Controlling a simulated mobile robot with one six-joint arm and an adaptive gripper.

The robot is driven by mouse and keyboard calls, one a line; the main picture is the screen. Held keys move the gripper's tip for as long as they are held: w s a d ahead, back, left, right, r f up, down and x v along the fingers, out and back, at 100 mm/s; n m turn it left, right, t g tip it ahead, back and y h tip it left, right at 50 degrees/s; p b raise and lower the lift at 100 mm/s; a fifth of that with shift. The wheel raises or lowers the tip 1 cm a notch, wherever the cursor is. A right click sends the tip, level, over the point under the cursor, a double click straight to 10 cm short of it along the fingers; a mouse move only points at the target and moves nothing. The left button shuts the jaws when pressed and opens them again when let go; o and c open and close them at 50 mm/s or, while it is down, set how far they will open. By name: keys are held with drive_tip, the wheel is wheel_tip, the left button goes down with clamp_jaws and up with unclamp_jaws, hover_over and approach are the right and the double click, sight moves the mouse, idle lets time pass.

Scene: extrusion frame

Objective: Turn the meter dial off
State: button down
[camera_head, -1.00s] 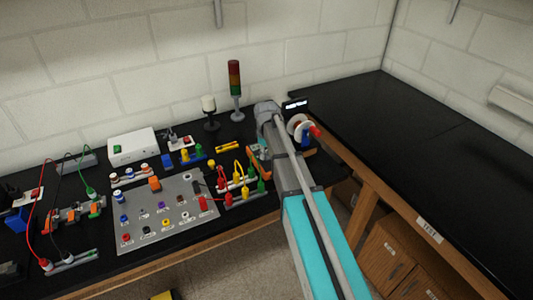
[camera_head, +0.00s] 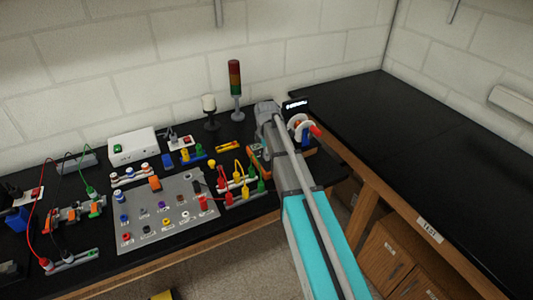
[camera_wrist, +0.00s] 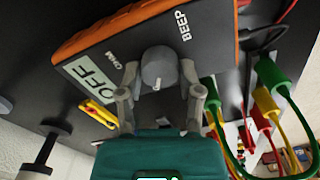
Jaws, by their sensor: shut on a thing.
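The meter (camera_wrist: 222,42) has a dark face and an orange case, and fills the top of the wrist view. In the head view its orange edge (camera_head: 257,166) shows partly behind my arm. The round grey dial (camera_wrist: 158,66) sits on the face near the labels OHM and BEEP. A small white mark shows on its lower side. A pale display panel (camera_wrist: 90,77) reads OFF. My gripper (camera_wrist: 160,76) is shut on the dial, one finger on each side. The gripper is hidden by my arm in the head view.
Green, yellow and red plugs with looped leads (camera_wrist: 270,90) stand close to the right of my gripper in the wrist view. A stack light (camera_head: 235,88) stands behind my arm. A grey socket panel (camera_head: 160,212) lies to the left. The right-hand bench is clear.

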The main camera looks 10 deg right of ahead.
drive_tip(key=shift+n, duration=0.4)
drive_tip(key=shift+c, duration=1.3)
unclamp_jaws()
drive_tip(key=shift+m, duration=0.5)
